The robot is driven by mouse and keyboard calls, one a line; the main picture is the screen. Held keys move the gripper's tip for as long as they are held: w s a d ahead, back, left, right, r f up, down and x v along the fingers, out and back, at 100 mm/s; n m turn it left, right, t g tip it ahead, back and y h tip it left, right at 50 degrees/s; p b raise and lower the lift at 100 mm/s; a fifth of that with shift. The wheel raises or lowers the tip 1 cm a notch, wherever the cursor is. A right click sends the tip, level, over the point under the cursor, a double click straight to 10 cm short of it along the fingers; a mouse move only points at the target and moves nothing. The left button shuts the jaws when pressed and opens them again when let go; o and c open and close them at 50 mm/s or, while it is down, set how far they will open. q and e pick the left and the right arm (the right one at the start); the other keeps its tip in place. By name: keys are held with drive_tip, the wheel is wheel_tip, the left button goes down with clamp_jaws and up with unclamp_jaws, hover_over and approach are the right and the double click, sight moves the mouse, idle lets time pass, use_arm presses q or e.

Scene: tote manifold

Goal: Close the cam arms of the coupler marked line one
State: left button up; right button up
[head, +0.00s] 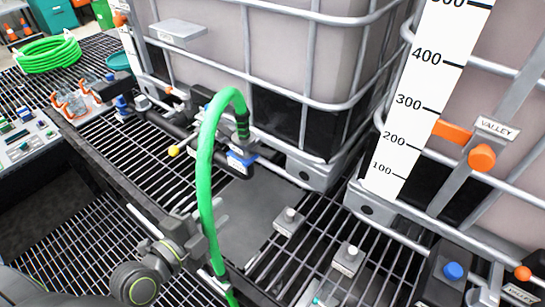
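A green hose (206,170) rises from the grating, arches over and runs down into a coupler (241,158) with a blue band and a small white label, at the black manifold pipe (168,125). I cannot read the label or tell how its cam arms stand; they are too small. My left gripper (207,238) is low in the picture, at the lower part of the hose, below and left of the coupler. The hose partly covers its fingers, so I cannot tell whether they touch or hold it. My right gripper is not in view.
Two caged totes (303,105) stand behind the manifold, one with a white level scale (409,110). Small grey blocks with pale knobs (347,262) sit on the grating at front right. A coiled green hose (47,54) lies at far left. A grey plate (262,205) lies below the coupler.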

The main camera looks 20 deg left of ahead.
use_arm(q)
wheel_tip(320, 180, up, 6)
drive_tip(key=d+f+m+t+h, duration=0.1)
drive_tip(key=m+t, duration=0.1)
drive_tip(key=m, duration=0.1)
drive_tip(key=b, duration=0.8)
approach(267, 156)
drive_tip(key=x, duration=0.5)
drive_tip(key=shift+f, duration=0.15)
drive_tip(key=shift+p+x, duration=0.6)
drive_tip(key=shift+x, duration=2.35)
clamp_jaws()
